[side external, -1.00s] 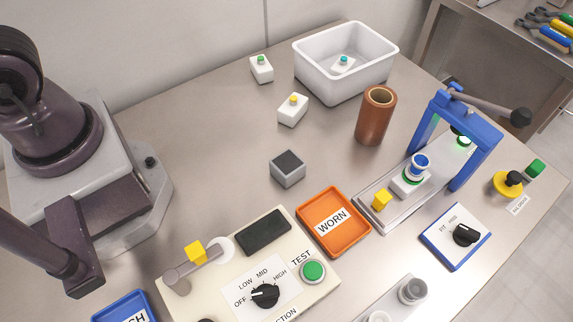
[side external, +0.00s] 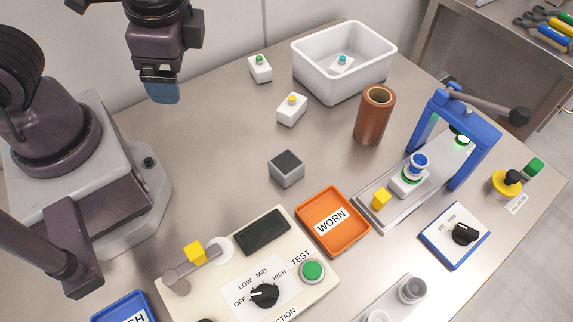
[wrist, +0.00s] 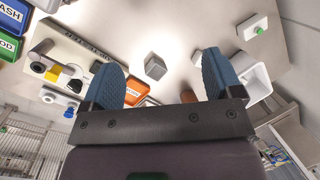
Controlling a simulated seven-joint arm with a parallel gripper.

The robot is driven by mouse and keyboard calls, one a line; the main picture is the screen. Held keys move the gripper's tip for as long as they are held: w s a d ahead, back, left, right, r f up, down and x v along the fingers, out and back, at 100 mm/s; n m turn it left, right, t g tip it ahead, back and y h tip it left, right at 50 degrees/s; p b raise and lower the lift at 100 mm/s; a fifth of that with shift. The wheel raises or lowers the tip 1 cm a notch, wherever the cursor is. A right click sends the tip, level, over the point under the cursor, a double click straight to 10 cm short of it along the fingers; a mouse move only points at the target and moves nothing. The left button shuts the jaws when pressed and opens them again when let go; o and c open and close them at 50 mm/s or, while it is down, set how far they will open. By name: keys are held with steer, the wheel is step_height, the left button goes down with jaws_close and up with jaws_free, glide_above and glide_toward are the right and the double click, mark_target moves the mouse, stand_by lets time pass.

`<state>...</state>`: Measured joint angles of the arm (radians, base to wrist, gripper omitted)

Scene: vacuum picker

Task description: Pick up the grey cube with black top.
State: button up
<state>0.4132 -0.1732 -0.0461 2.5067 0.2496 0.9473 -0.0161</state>
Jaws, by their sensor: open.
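The grey cube with a black top (side external: 286,169) stands on the metal table, near the middle of the side view. In the wrist view the grey cube (wrist: 155,67) shows beyond and between my fingertips, well away from them. My gripper (side external: 163,90) hangs high at the upper left of the side view, apart from the cube. In the wrist view my gripper (wrist: 160,75) has its two blue fingers spread wide with nothing between them.
Right of the cube are the orange WORN tray (side external: 356,246), a brown cylinder (side external: 374,115) and a blue-framed press (side external: 458,135). A control panel (side external: 240,290) lies in front. Behind are a white bin (side external: 342,88) and small white blocks (side external: 291,110). The table left of the cube is clear.

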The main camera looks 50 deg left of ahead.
mark_target(290, 160)
steer(key=d+f+m+t+y, duration=0.1)
steer(key=f+m+t, duration=0.3)
steer(key=m, duration=0.4)
steer(key=d+f+m+t, duration=0.2)
steer(key=f+m+t, duration=0.2)
steer(key=f+m, duration=0.3)
steer(key=d+f+m+t+y, duration=0.1)
steer(key=f+m+t, duration=0.4)
steer(key=m, duration=0.6)
steer(key=shift+w+d+f+y, duration=0.2)
steer(key=shift+w+d+y, duration=0.15)
steer(key=shift+d, duration=0.15)
steer(key=d+m+h, duration=0.1)
steer(key=d+h, duration=0.2)
steer(key=d+f+m+h, duration=0.1)
steer(key=shift+w+d+m+t, duration=0.25)
steer(key=shift+w+m+t, duration=0.05)
steer(key=shift+w+d+h, duration=0.15)
steer(key=shift+w+h, duration=0.1)
steer(key=shift+w, duration=0.1)
steer(key=x, duration=1.2)
steer(key=shift+w+f, duration=0.1)
steer(key=shift+w, duration=0.1)
steer(key=shift+d, duration=0.1)
steer(key=c, duration=1)
